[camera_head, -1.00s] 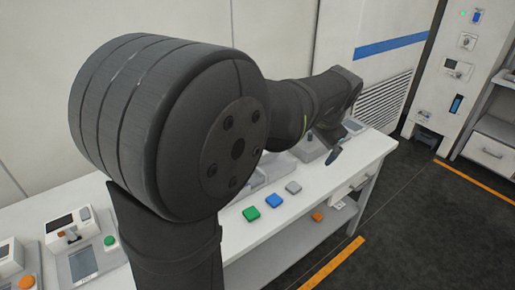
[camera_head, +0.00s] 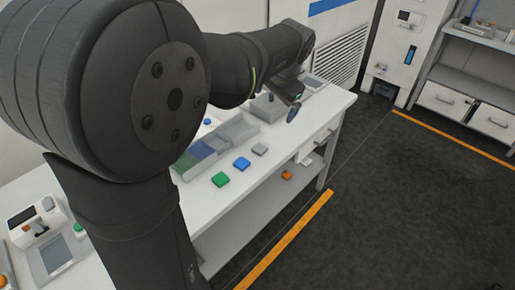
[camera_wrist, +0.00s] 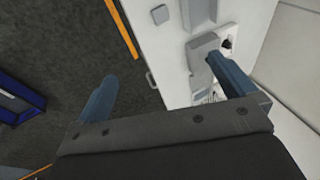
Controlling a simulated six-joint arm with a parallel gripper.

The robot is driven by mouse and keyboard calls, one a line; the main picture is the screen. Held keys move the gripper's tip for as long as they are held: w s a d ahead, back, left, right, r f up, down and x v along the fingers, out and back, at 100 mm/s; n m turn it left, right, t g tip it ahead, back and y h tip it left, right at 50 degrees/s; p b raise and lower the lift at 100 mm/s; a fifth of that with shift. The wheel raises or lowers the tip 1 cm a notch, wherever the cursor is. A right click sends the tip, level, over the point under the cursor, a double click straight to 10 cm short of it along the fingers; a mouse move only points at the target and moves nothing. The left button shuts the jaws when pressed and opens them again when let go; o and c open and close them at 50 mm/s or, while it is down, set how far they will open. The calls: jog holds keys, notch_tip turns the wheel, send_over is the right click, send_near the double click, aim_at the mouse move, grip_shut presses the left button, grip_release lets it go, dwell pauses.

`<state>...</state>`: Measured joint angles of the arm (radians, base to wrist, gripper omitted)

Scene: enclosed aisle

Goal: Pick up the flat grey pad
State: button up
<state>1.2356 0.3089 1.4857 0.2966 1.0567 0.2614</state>
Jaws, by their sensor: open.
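The flat grey pad (camera_head: 260,149) lies on the white worktop in the head view, to the right of a blue pad (camera_head: 241,163) and a green pad (camera_head: 221,180). In the wrist view a small grey pad (camera_wrist: 160,14) shows near the top, by the worktop's edge. My gripper (camera_head: 292,113) is over the right part of the bench, to the right of the grey pad and apart from it. In the wrist view my gripper (camera_wrist: 164,80) has its two blue fingers spread wide with nothing between them.
An orange item (camera_head: 287,175) lies on the lower shelf. A device with a screen (camera_head: 50,245) stands at the left end. Dark floor (camera_head: 415,200) lies open to the right of the bench (camera_head: 335,103).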

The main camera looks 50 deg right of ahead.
jog(key=shift+c, duration=0.2)
jog(key=c, duration=0.6)
jog(key=shift+c, duration=0.2)
jog(key=n+g+h, duration=0.1)
jog(key=g+h, duration=0.1)
jog(key=g, duration=0.2)
send_near(259, 148)
jog(key=shift+f, duration=0.95)
jog(key=shift+d+x, duration=0.1)
jog(key=shift+x, duration=1.5)
jog(key=shift+d+x, duration=0.15)
jog(key=shift+x, duration=1.45)
